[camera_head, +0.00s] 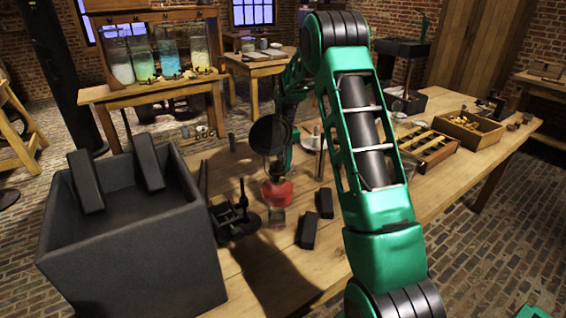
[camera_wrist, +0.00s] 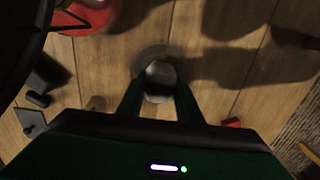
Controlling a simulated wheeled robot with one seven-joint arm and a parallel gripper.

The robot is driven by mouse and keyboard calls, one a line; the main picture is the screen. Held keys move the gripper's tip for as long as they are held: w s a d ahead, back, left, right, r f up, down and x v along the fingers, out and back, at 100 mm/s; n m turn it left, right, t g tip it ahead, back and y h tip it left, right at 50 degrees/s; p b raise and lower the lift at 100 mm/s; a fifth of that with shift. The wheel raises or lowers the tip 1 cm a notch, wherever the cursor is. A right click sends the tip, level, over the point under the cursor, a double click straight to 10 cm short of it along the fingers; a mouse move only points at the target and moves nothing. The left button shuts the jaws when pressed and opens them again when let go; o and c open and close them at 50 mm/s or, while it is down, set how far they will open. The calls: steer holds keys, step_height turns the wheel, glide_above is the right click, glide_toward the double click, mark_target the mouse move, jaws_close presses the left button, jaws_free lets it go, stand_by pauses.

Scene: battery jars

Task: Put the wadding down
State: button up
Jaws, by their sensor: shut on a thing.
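The wadding (camera_wrist: 158,74) is a small pale, rounded piece. In the wrist view it sits between the two fingertips of my gripper (camera_wrist: 158,92), which is shut on it. A thin darker ring-like shape shows around its far side; I cannot tell whether this is shadow or a thing. The wooden table top (camera_wrist: 210,65) lies below, but I cannot tell whether the wadding touches it. In the head view my green arm reaches over the workbench (camera_head: 465,175), and a dark disc and my arm hide the fingertips and the wadding.
A red-based thing (camera_head: 277,192) stands near my gripper; its red part shows in the wrist view (camera_wrist: 92,14). Black blocks (camera_head: 308,231) lie in front. A large dark open box (camera_head: 130,255) stands left. Trays (camera_head: 470,130) occupy the right. Bare wood shows between.

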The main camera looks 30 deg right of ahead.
steer(key=o, duration=1.2)
steer(key=shift+r, duration=0.1)
step_height(320, 180, up, 12)
steer(key=shift+d, duration=0.1)
